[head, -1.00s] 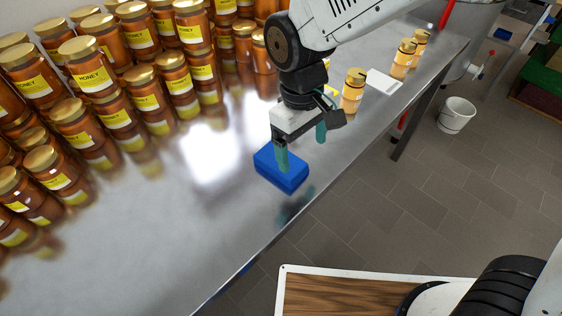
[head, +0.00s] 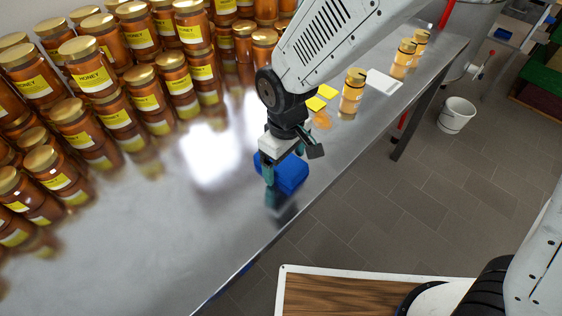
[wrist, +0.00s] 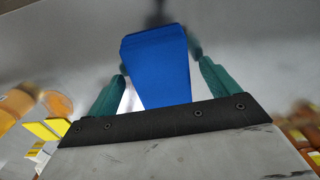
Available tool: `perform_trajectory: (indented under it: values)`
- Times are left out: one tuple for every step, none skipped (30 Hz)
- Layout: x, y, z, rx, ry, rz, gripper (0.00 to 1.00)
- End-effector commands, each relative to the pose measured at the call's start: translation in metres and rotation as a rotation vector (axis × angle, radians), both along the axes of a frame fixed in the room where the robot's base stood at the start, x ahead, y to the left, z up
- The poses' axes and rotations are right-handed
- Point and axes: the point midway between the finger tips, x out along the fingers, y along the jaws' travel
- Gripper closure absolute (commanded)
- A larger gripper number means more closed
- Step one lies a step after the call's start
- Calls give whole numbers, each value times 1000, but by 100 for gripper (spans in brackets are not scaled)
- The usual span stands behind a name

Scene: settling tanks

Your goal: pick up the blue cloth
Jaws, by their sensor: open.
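The blue cloth (head: 290,174) is a folded, block-like bundle on the steel table near its front edge. It also shows in the wrist view (wrist: 158,65), between the two fingers. My gripper (head: 275,185) is open, pointing down at the cloth, with teal fingers. In the head view one finger stands in front of the cloth's left part; the other finger is mostly hidden. In the wrist view the fingers (wrist: 160,85) flank the cloth, with a bright gap showing beside the left finger. I cannot tell whether either finger touches it.
Many honey jars (head: 93,65) stand stacked along the back left of the steel table (head: 180,220). A white bucket (head: 455,115) stands on the floor. The table's front left is clear.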

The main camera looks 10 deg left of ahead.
Motion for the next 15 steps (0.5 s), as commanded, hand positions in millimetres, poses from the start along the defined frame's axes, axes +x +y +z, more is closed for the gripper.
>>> perform_trajectory:
  values:
    - [0, 0, 0, 0, 0, 0, 13]
    - [0, 0, 0, 0, 0, 0, 13]
    - [0, 0, 0, 0, 0, 0, 16]
    - [0, 0, 0, 0, 0, 0, 24]
    - [0, 0, 0, 0, 0, 0, 32]
    - [0, 0, 0, 0, 0, 0, 43]
    - [0, 0, 0, 0, 0, 0, 52]
    - [0, 0, 0, 0, 0, 0, 60]
    - [0, 0, 1, 0, 0, 0, 62]
    - [0, 0, 1, 0, 0, 0, 62]
    - [0, 0, 1, 1, -1, 0, 62]
    - [0, 0, 1, 1, -1, 0, 62]
    - [0, 0, 1, 1, -1, 0, 62]
    - [0, 0, 1, 1, -1, 0, 62]
    - [0, 0, 1, 1, -1, 0, 62]
